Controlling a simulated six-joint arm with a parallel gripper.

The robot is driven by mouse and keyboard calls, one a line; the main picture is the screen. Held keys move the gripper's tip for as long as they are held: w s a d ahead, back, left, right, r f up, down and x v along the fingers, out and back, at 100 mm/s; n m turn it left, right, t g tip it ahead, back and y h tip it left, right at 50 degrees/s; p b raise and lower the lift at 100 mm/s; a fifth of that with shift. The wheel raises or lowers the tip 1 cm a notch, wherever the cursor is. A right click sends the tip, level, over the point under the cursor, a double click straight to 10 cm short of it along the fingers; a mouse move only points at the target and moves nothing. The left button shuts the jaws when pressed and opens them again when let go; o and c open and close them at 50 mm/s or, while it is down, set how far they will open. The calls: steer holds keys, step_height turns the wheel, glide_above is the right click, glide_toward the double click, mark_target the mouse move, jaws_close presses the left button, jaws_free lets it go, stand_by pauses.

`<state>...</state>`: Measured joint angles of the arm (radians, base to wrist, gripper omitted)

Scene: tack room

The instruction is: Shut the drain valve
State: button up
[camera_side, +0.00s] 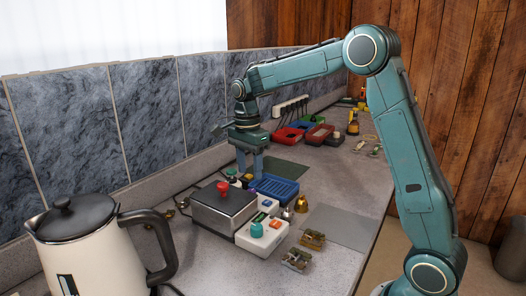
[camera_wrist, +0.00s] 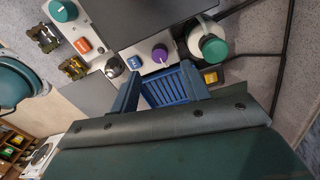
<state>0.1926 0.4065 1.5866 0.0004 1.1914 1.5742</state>
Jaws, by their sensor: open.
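My gripper (camera_side: 249,173) is open and empty, pointing down above the blue slatted tray (camera_side: 285,187), behind the grey box; its fingers also flank the tray in the wrist view (camera_wrist: 160,76). I cannot tell by any label which part is the drain valve. A green round knob on a white body (camera_wrist: 214,48) stands right of the fingers in the wrist view; it is partly hidden behind the grey box in the side view (camera_side: 232,173). A purple knob (camera_wrist: 160,53) with a pale pointer lies just beyond the fingertips. A teal knob (camera_side: 257,229) tops the white control box.
The grey box (camera_side: 208,213) with a red knob (camera_side: 223,187) stands close in front of my gripper. A brass bell (camera_side: 301,204), metal clips (camera_side: 297,259) and a kettle (camera_side: 88,247) stand nearby. Dark cables run behind. A grey mat (camera_side: 340,228) at right is bare.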

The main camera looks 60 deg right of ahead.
mark_target(251, 190)
steer(key=shift+s+f, duration=0.15)
steer(key=shift+f, duration=3)
steer(key=c, duration=1)
